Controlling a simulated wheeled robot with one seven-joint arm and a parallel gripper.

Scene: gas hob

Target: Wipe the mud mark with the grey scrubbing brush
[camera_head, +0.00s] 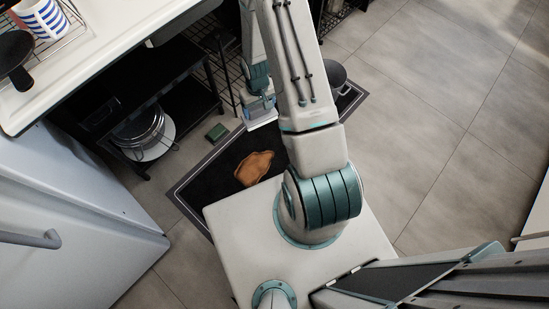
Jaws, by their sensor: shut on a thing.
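The mud mark (254,168) is an orange-brown patch on the black floor mat (222,173). My gripper (260,106) reaches down at the far side of the mark, apart from it in the picture. It is shut on a pale grey thing, which I take to be the grey scrubbing brush (263,122). Only a pale lower edge of the brush shows below the jaws. I cannot tell whether it touches the mat. My arm hides the right part of the mat.
A small green block (216,132) lies on the floor left of the mat. A dark rack (187,101) with metal pots (139,130) stands at left, under the white counter (105,48). A dark pan (337,76) is right of my arm. Tiled floor at right is clear.

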